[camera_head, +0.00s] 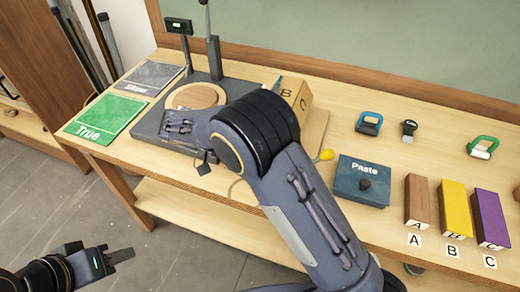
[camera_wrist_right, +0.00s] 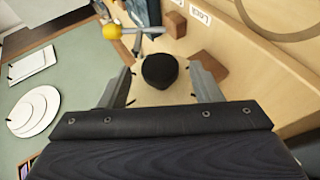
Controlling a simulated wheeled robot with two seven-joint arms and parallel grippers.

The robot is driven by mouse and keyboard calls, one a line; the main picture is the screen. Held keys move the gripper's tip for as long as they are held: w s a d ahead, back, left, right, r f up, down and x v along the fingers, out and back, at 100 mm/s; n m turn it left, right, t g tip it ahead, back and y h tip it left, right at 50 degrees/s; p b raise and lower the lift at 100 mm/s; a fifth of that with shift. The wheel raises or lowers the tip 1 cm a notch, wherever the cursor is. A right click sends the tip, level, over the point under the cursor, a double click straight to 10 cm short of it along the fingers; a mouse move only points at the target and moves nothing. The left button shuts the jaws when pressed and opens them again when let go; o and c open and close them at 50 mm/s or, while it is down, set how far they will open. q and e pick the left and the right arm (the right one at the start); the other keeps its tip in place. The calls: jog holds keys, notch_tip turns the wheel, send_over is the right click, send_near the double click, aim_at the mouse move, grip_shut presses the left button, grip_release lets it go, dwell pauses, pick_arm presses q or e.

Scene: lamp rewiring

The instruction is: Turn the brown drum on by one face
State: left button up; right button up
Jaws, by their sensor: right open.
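The brown drum (camera_head: 418,200) is a long brown block at the right of the bench, with an "A" on its near end and an "A" label below. The yellow drum (camera_head: 455,208) and purple drum (camera_head: 490,217) lie to its right, at labels B and C. My left gripper (camera_head: 120,256) is low at the left, off the bench; its jaws cannot be made out. My right arm crosses the middle of the head view, left of the drums. In the right wrist view my right gripper (camera_wrist_right: 165,85) is open, with a black rounded thing (camera_wrist_right: 160,70) beyond its fingers.
A green True mat (camera_head: 103,118) and a grey mat (camera_head: 150,77) lie at the far left. Blue (camera_head: 369,122) and green (camera_head: 483,147) handled things stand behind the drums.

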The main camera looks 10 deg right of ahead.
jog(key=v, duration=0.6)
jog(key=shift+a+b, duration=0.3)
jog(key=shift+b, duration=0.1)
jog(key=shift+r, duration=0.1)
